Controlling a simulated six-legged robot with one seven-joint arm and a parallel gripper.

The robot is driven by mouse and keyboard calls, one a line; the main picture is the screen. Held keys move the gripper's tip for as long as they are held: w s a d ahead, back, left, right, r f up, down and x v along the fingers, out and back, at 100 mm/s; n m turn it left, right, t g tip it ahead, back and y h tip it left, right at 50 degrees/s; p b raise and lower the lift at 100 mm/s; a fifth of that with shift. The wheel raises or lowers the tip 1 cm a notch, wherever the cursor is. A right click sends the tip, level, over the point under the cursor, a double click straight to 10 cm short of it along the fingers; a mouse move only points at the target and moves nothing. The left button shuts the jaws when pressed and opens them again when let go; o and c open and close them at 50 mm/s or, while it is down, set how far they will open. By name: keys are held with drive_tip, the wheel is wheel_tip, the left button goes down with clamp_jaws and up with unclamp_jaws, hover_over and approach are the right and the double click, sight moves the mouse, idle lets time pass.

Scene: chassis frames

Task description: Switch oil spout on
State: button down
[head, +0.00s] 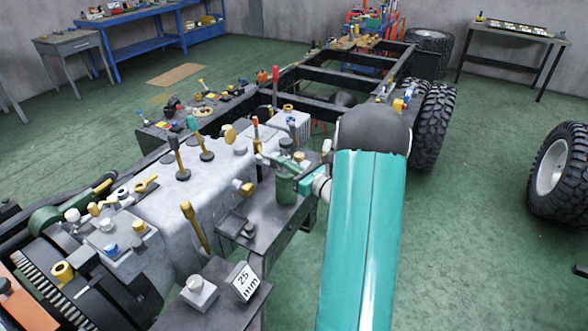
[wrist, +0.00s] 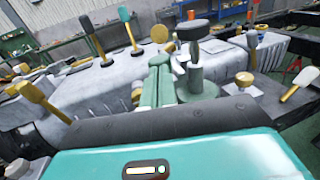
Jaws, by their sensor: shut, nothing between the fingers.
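A green cylindrical fitting with a grey stem and a dark round cap, which looks like the oil spout (wrist: 195,72), stands just right of my gripper in the wrist view. In the head view the green fitting (head: 287,188) is right of the grey engine block, beside the end of my teal arm. My gripper (wrist: 158,68) shows as two green fingers side by side, shut and empty. The fingertips are close to the left of the stem; I cannot tell whether they touch it. The fitting's lower part is partly hidden in the wrist view.
The grey engine block (head: 215,190) carries several upright levers, including a yellow-handled lever (head: 195,226) nearby. A grey shelf (head: 262,222) lies under the fitting. A yellow-topped knob (wrist: 244,82) stands to its right. Large tyres (head: 433,125) and open green floor are on the right.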

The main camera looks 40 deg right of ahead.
sight(270, 156)
drive_tip(key=w+a, duration=0.3)
drive_tip(key=w, duration=0.6)
drive_tip(key=shift+a, duration=0.15)
drive_tip(key=shift+r, duration=0.1)
